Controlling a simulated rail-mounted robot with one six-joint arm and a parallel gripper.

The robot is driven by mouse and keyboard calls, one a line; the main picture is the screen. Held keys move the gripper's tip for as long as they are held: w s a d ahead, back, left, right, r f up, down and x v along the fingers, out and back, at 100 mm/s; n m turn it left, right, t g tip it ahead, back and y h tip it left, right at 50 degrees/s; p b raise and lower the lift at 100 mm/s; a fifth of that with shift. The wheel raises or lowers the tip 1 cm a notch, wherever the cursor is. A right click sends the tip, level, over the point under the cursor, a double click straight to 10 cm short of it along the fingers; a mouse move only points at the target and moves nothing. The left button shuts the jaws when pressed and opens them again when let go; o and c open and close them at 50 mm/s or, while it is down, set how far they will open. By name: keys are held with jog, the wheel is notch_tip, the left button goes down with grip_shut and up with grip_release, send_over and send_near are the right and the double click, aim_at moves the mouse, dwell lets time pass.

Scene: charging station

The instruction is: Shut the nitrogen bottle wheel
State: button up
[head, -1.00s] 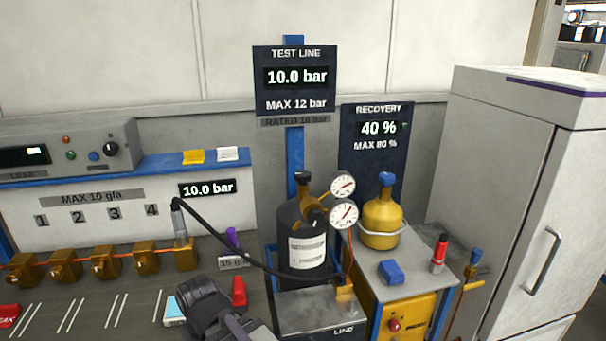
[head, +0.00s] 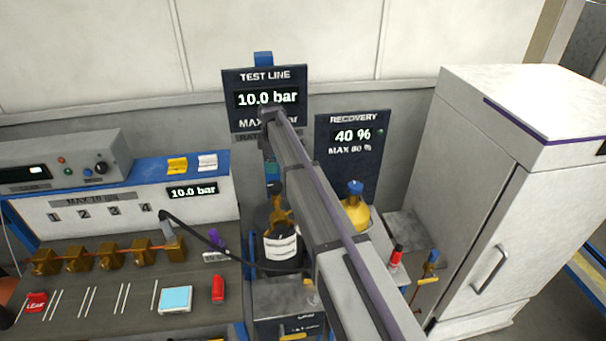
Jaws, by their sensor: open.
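The black nitrogen bottle (head: 281,262) with a white label stands upright on the line cabinet, left of my arm. Its dark wheel (head: 275,188) shows at the top, above the brass valve (head: 281,218). My arm crosses the picture from the lower right up to the test line sign, and its far end joint is above and just behind or over the wheel; I cannot tell the depth. My gripper is not visible and seems hidden by the arm. The bottle's right side and its two gauges are hidden too.
The test line sign (head: 265,77) reads 10.0 bar. A yellow recovery bottle (head: 355,212) is partly covered by my arm. A black hose (head: 228,251) runs to the brass manifold (head: 110,256) at left. A tall white cabinet (head: 477,190) stands at right.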

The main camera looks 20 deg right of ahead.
aim_at(274, 185)
jog(key=f+b, duration=1.1)
jog(key=shift+a+f, duration=0.1)
jog(key=shift+a, duration=0.25)
jog(key=c, duration=0.9)
